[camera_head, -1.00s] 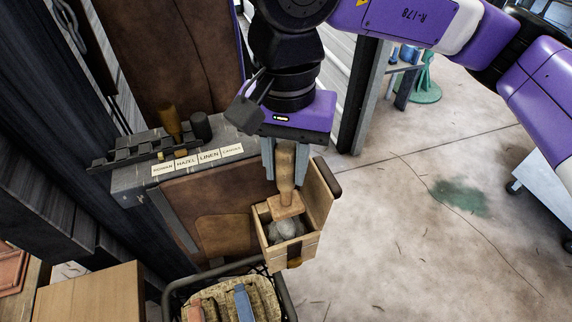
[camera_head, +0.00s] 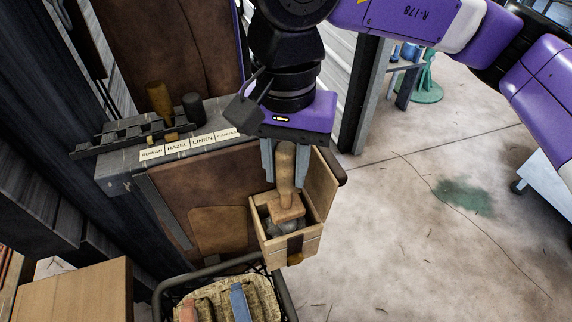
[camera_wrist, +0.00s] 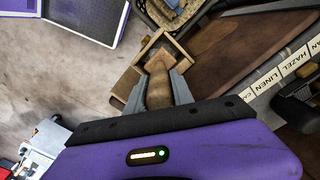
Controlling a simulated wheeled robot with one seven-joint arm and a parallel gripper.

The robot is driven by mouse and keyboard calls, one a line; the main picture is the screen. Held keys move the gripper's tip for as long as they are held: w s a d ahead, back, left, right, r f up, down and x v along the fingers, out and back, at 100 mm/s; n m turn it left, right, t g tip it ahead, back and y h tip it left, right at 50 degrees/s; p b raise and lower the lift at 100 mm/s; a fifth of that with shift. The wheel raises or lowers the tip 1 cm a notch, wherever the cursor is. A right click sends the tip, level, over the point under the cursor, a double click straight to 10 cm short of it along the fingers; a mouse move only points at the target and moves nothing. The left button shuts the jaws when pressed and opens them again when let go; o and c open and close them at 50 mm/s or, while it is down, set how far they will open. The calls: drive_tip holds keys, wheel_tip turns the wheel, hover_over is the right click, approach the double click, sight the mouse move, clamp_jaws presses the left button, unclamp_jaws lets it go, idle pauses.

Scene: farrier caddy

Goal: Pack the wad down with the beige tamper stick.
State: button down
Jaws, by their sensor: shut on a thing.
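My gripper (camera_head: 285,167) is shut on the upright beige tamper stick (camera_head: 285,190), a wooden handle with a square block at its foot. The block is inside the open wooden box (camera_head: 293,248), over the grey wad (camera_head: 290,226), which shows only in part beneath it. The block seems to rest on the wad, but I cannot tell how firmly. In the wrist view, my gripper (camera_wrist: 158,88) holds the stick (camera_wrist: 159,84) with its foot within the box (camera_wrist: 152,46); the wad is hidden there.
A ledge with name labels (camera_head: 190,144) and a dark rack (camera_head: 130,135) is to the left. A wire basket (camera_head: 164,284) with a patterned pad stands below the box. Floor at right (camera_head: 400,220) is mostly clear.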

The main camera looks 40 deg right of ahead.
drive_tip(key=shift+f+b, duration=0.4)
drive_tip(key=shift+b, duration=0.85)
idle(0.6)
drive_tip(key=shift+f+b, duration=0.35)
drive_tip(key=shift+b, duration=0.05)
idle(0.3)
drive_tip(key=shift+r, duration=0.65)
idle(0.4)
drive_tip(key=shift+r+p, duration=2.05)
drive_tip(key=shift+r, duration=2.5)
